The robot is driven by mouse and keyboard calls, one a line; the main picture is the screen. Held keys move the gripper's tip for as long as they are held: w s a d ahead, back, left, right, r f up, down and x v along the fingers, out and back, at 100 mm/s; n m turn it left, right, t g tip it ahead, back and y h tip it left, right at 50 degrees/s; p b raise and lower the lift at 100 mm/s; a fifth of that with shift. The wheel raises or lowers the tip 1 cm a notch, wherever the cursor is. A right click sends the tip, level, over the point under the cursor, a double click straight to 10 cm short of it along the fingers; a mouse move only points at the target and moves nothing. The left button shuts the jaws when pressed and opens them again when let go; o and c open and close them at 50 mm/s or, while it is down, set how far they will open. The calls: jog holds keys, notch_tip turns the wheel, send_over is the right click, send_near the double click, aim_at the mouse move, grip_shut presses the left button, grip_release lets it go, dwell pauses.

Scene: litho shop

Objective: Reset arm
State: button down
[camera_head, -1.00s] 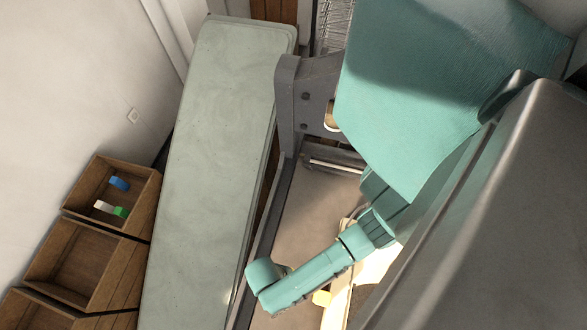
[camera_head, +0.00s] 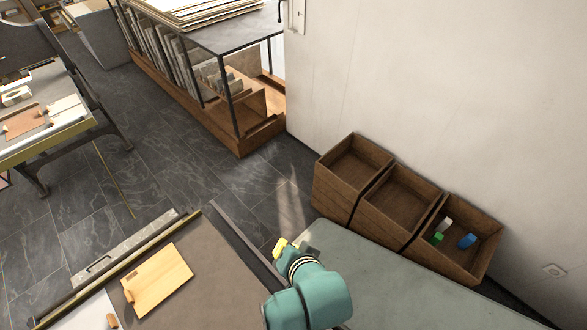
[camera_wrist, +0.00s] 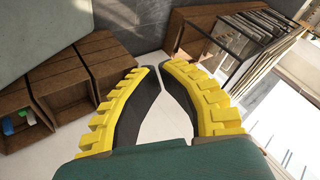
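My gripper (camera_head: 281,245) shows in the head view as small yellow fingertips at the end of my teal arm. In the wrist view my gripper (camera_wrist: 157,67) has two yellow ribbed fingers with dark pads. The tips come almost together, with a wedge-shaped empty gap nearer the base. Nothing is held between them.
Three wooden bins stand along the white wall; the right bin (camera_head: 483,272) holds blue, green and white blocks. The pale green bench (camera_head: 400,285) lies in front. A brown press bed (camera_head: 215,285) carries a wooden board (camera_head: 157,279). A rack (camera_head: 245,125) stands behind; dark floor (camera_head: 150,180) is open.

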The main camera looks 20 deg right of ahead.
jog(key=w+r+n+t+p, duration=0.1)
jog(key=w+r+t, duration=0.1)
jog(key=r, duration=0.6)
jog(key=w+r+n+t, duration=0.1)
jog(key=w+r+t, duration=0.1)
jog(key=r, duration=0.5)
jog(key=s+r+n+t, duration=0.3)
jog(key=s+r+t, duration=0.1)
jog(key=r, duration=1)
jog(key=s+r+n+t+h, duration=0.1)
jog(key=s+r+t, duration=0.3)
jog(key=r, duration=1)
jog(key=shift+n+t+p, duration=0.35)
jog(key=shift+n+t, duration=0.45)
jog(key=shift+n, duration=0.1)
jog(key=shift+a+r, duration=0.1)
